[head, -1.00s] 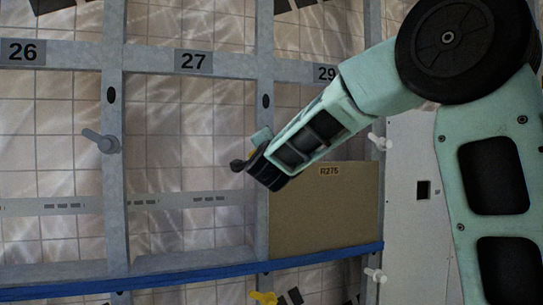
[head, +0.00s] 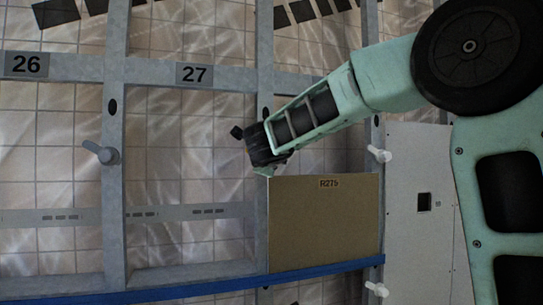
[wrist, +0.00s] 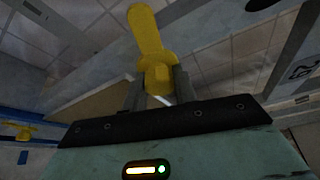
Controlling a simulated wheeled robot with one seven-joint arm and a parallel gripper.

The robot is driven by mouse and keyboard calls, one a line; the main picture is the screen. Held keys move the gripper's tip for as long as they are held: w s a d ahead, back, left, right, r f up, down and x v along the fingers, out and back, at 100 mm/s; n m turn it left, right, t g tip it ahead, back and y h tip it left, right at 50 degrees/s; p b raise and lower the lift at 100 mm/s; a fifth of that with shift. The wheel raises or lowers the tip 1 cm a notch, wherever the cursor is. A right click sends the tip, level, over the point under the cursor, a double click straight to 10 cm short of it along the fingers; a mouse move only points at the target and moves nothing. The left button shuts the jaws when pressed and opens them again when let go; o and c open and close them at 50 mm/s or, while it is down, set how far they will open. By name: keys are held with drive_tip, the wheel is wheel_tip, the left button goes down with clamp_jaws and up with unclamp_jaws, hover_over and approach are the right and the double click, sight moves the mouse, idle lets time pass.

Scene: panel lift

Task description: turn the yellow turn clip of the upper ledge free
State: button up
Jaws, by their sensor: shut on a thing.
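The yellow turn clip (wrist: 147,35) shows in the wrist view, its long arm pointing to the top of the picture. The two fingers of my gripper (wrist: 159,88) are shut on the clip's block-like near part. In the head view my gripper (head: 264,145) is at the grey post by the upper left corner of the tan panel marked R275 (head: 325,222). There the clip is hidden behind my gripper. The panel's face (wrist: 98,102) shows beside the fingers in the wrist view. Whether the clip's arm overlaps the panel is unclear.
A blue ledge strip (head: 200,285) runs under the panel. Another yellow clip (wrist: 20,130) is by the blue strip in the wrist view. Pale clips stick out at the left post (head: 106,155) and right post (head: 379,155). A light panel (head: 420,190) stands at right.

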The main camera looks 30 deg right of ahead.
drive_tip(key=shift+m+y+p, duration=0.3)
drive_tip(key=shift+m+y, duration=0.1)
drive_tip(key=shift+m, duration=0.6)
drive_tip(key=shift+f, duration=0.1)
drive_tip(key=o, duration=1)
drive_tip(key=shift+c, duration=0.2)
drive_tip(key=b+v, duration=0.1)
drive_tip(key=v, duration=1.6)
drive_tip(key=shift+a+r, duration=0.15)
drive_tip(key=shift+r, duration=0.15)
